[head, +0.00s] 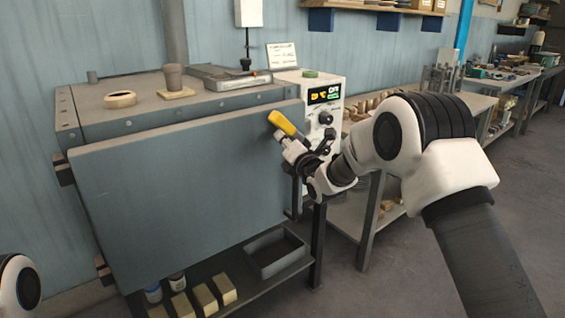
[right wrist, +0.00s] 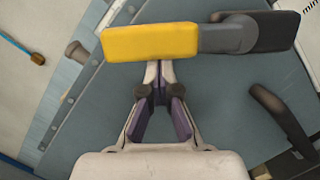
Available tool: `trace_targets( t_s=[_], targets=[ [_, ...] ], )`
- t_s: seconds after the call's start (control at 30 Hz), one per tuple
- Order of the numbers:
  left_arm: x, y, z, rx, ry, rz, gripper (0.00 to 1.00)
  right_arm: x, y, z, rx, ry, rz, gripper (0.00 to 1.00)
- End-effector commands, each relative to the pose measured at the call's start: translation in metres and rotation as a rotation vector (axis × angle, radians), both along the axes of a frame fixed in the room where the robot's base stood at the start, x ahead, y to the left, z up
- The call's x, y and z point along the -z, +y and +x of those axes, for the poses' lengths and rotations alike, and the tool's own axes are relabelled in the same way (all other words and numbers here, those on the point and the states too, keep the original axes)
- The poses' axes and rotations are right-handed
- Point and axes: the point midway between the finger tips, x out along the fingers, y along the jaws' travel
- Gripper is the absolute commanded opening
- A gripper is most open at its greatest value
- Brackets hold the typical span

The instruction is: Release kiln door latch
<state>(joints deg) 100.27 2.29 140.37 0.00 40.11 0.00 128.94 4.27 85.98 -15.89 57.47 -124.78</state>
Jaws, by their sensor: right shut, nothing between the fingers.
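The kiln door (head: 180,185) is a large grey panel on the front of the grey kiln (head: 135,115); I cannot tell if it stands slightly ajar. The latch has a yellow grip (head: 283,123) at the door's upper right; its yellow grip (right wrist: 150,42) and grey pivot (right wrist: 228,38) show in the right wrist view. My right gripper (head: 287,142) is shut and empty, its fingertips (right wrist: 158,72) just at the lower edge of the yellow grip. I cannot tell if they touch it. Only a piece of my left arm shows at lower left.
A dark bar handle (right wrist: 283,120) is on the door near the latch. A white control box (head: 325,105) stands just right of the kiln. A cup (head: 173,78) and a metal tray (head: 232,77) are on top. A shelf with an open grey bin (head: 275,252) is below.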

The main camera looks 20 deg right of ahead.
Motion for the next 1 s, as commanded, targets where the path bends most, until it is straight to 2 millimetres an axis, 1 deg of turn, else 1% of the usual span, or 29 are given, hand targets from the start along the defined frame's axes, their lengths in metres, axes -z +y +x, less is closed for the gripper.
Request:
trace_targets(
  t_s=[0.03,0.1,0.23,0.5,1.0],
  targets=[
    [-0.001,0.0,0.0,0.0,0.0,0.0,0.62,-0.005,-0.002,0.0,0.001,0.009,0.034,0.0],
    [-0.001,0.0,0.0,0.0,0.0,0.0,0.62,-0.01,-0.004,0.001,0.001,0.027,0.084,0.0],
    [0.0,0.0,0.0,0.0,0.0,0.0,0.62,-0.015,-0.007,0.003,0.001,0.054,0.154,0.0],
    [0.001,0.0,0.0,0.0,0.0,0.0,0.62,-0.022,-0.012,0.004,0.001,0.051,0.148,0.0],
    [0.0,0.0,0.0,0.0,0.0,0.0,0.62,-0.025,-0.014,0.005,0.002,0.048,0.147,0.0]
  ],
)
